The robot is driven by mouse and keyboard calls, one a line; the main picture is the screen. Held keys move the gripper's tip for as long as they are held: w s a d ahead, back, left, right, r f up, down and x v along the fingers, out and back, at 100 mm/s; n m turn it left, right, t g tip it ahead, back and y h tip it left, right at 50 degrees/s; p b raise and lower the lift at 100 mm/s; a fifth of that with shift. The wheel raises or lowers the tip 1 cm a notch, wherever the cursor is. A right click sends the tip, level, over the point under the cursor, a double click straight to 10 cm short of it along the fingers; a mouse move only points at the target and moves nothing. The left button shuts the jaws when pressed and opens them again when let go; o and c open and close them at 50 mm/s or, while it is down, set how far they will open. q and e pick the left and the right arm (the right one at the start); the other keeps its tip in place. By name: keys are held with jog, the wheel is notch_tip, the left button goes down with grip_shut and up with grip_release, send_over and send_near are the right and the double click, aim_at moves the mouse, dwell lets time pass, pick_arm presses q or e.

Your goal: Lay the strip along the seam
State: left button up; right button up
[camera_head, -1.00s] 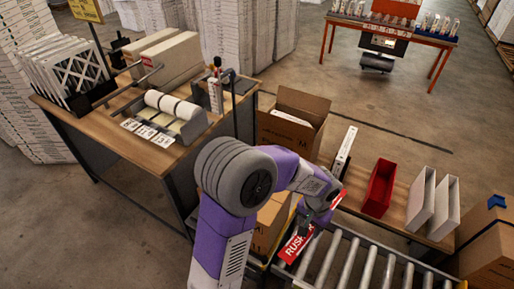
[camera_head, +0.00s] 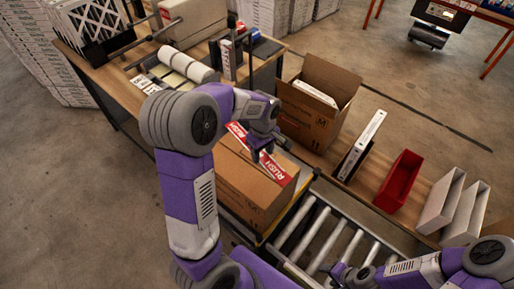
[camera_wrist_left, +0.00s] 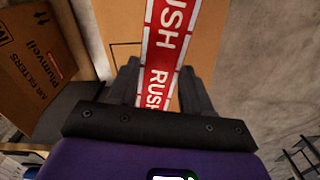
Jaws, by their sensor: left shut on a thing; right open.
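The strip (camera_head: 276,173) is red with white "RUSH" lettering. It lies over the top of a closed brown carton (camera_head: 240,190), running from upper left to lower right; I cannot tell whether it touches the cardboard. My left gripper (camera_head: 260,154) is shut on the strip and hides its middle. In the left wrist view the strip (camera_wrist_left: 170,40) runs between the dark fingers (camera_wrist_left: 160,88), with the carton top (camera_wrist_left: 120,25) behind it. The carton's seam is not clearly visible. My right gripper (camera_head: 342,273) is open and empty, low over the conveyor.
A roller conveyor (camera_head: 318,240) runs beside the carton. An open carton (camera_head: 318,100) stands behind it, also visible in the left wrist view (camera_wrist_left: 38,70). A red bin (camera_head: 400,180) and white boxes (camera_head: 440,203) stand at right. A workbench (camera_head: 100,75) with label rolls is at upper left.

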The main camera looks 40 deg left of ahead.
pick_arm(q)
jog(key=shift+a+r+n, duration=0.15)
jog(key=shift+a+n, duration=0.85)
jog(key=shift+n, duration=0.2)
jog(key=shift+d, duration=0.15)
notch_tip(320, 180, down, 9)
jog(key=b, duration=0.6)
jog(key=o, duration=0.9)
jog(key=shift+r+p, duration=3.75)
jog(key=shift+r, duration=0.65)
